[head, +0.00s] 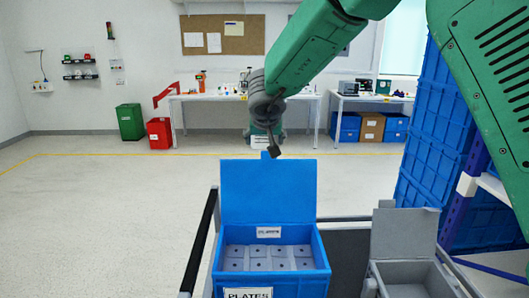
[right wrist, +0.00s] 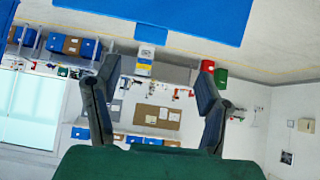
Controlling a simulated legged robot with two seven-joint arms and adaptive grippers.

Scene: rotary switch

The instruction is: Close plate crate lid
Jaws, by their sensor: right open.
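The blue plate crate (head: 222,284) stands in front of me with a "PLATES" label on its front. Its blue lid (head: 268,192) is open and stands upright at the crate's back edge. Grey pieces with dark holes (head: 268,258) sit in rows inside the crate. My right gripper (head: 272,152) hangs just above the lid's top edge; I cannot tell whether it touches. In the right wrist view its two fingers (right wrist: 150,85) are spread with nothing between them, and the blue lid (right wrist: 190,16) crosses the top of the picture. My left gripper is out of view.
A grey box (head: 405,235) with its lid raised stands right of the crate. A dark rail (head: 203,235) runs along the left. Stacked blue crates (head: 432,130) rise at the right. Green (head: 130,121) and red (head: 160,133) bins and worktables stand far behind; the floor between is clear.

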